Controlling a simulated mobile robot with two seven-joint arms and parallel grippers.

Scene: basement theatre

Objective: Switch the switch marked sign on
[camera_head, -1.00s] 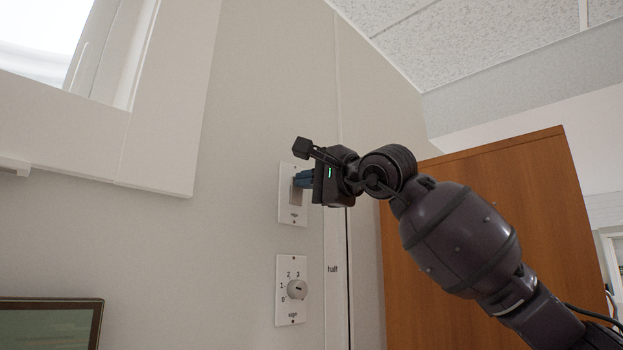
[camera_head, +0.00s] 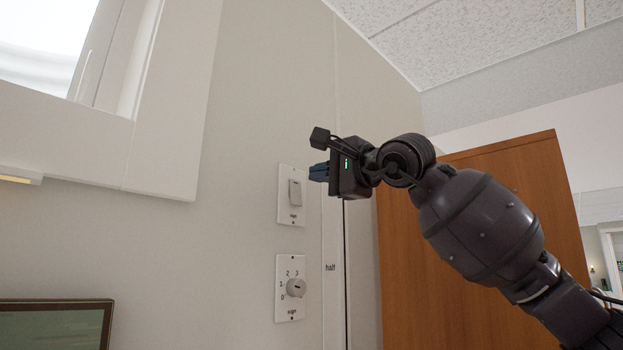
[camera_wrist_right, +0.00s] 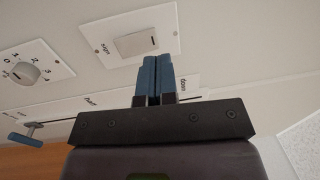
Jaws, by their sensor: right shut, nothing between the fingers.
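The switch plate (camera_head: 285,212) marked "sign" is on the beige wall, with a pale rocker switch (camera_head: 295,192) in it. In the right wrist view the rocker (camera_wrist_right: 135,43) lies just beyond the fingertips, with its label to the left. My right gripper (camera_head: 312,172) is shut and empty, just right of the plate. Its blue fingers (camera_wrist_right: 155,61) point toward the wall, and they look apart from the rocker. I cannot tell for certain which side of the rocker is pressed. My left gripper is out of view.
A brown wood panel (camera_head: 480,260) stands behind my arm. A framed dark panel (camera_head: 50,328) is lower left.

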